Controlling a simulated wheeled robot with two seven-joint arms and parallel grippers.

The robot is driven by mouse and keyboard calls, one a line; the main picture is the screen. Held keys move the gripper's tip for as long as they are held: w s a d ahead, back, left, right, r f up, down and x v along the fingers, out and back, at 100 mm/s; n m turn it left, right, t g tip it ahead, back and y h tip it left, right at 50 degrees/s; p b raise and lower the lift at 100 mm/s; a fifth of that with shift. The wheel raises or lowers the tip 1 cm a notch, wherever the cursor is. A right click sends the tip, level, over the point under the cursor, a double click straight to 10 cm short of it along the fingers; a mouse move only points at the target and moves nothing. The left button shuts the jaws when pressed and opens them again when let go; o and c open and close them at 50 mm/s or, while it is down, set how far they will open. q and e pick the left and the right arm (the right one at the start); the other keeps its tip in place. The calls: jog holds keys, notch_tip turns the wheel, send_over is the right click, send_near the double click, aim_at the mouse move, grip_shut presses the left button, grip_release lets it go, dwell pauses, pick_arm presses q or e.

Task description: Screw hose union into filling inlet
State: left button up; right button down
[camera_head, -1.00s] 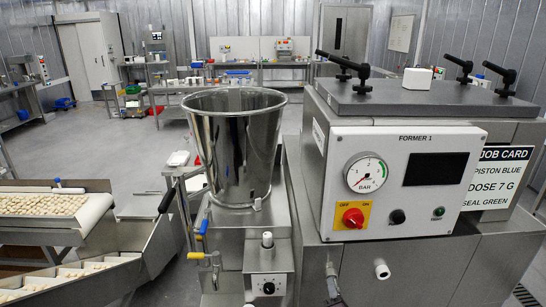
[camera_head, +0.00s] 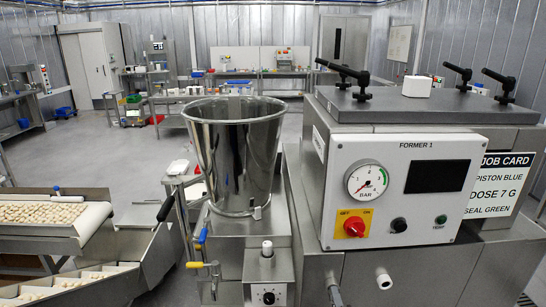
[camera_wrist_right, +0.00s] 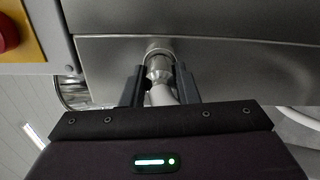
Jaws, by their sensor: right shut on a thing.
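In the right wrist view my right gripper (camera_wrist_right: 160,88) has its two dark fingers on either side of the metal hose union (camera_wrist_right: 159,72). It is shut on the union. A pale tail runs from the union back towards the gripper body. The union's far end meets a round metal collar on the steel machine face, which looks like the filling inlet (camera_wrist_right: 157,48). They look in line and touching, but I cannot tell how far the thread is engaged. In the head view a short grey piece at the bottom edge is too cut off to identify. My left gripper is not in view.
The Former 1 panel (camera_head: 402,150) with its gauge and red switch (camera_head: 354,228) stands above the work area. A steel hopper (camera_head: 235,150) is to its left. A white stub (camera_head: 384,281) sticks out below the panel. A pale hose (camera_wrist_right: 298,117) curves at right in the wrist view.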

jog(key=m, duration=0.4)
jog(key=shift+f+b, duration=0.1)
jog(key=shift+b, duration=0.2)
jog(key=m, duration=0.2)
jog(key=shift+m, duration=0.4)
jog(key=m+b, duration=0.1)
jog(key=m, duration=0.1)
jog(key=shift+m, duration=0.4)
jog(key=m, duration=0.8)
jog(key=shift+m+b, duration=0.3)
